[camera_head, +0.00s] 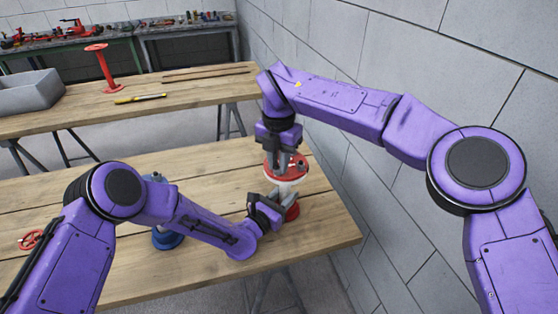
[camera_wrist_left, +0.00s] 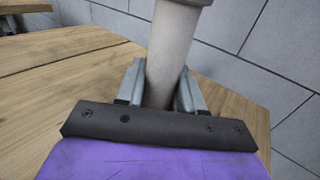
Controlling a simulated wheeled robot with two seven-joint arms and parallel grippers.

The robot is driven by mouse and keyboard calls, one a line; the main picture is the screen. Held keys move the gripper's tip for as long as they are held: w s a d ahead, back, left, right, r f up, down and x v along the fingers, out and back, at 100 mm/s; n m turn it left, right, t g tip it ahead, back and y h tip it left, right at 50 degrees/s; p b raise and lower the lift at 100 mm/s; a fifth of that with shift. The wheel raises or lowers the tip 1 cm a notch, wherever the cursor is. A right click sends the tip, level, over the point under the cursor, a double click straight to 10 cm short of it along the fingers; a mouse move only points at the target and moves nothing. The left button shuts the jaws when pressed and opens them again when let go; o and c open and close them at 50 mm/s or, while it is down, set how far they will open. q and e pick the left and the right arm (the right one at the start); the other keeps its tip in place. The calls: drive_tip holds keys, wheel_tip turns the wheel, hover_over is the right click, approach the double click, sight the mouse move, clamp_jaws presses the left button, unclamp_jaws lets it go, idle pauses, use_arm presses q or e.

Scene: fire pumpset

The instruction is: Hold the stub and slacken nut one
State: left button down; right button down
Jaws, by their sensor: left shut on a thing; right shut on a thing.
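The stub is a pale upright pipe, seen close in the left wrist view (camera_wrist_left: 174,50). In the head view it carries a red round flange (camera_head: 271,168) on top and stands on a red foot (camera_head: 293,213) near the table's right end. My left gripper (camera_head: 282,200) is shut around the pipe below the flange; its two grey fingers (camera_wrist_left: 160,90) lie on either side of it in the wrist view. My right gripper (camera_head: 284,164) points down onto the flange, shut on a nut that its fingers mostly hide. Small dark parts show on the flange's right side.
A blue fitting (camera_head: 167,238) stands behind my left forearm, and a red handwheel (camera_head: 31,239) lies at the table's left. The rear bench holds a grey bin (camera_head: 30,93), a red stand (camera_head: 104,70) and a yellow-handled tool (camera_head: 140,98). A block wall (camera_head: 400,240) closes the right side.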

sight(276, 167)
drive_tip(key=n, duration=0.7)
drive_tip(key=shift+a, duration=0.2)
drive_tip(key=n, duration=0.3)
drive_tip(key=shift+n, duration=0.4)
drive_tip(key=shift+a+n, duration=0.1)
drive_tip(key=shift+n, duration=2)
drive_tip(key=c, duration=1)
unclamp_jaws()
drive_tip(key=shift+s, duration=0.1)
drive_tip(key=shift+r, duration=0.15)
wheel_tip(276, 167, up, 12)
drive_tip(key=shift+f, duration=0.1)
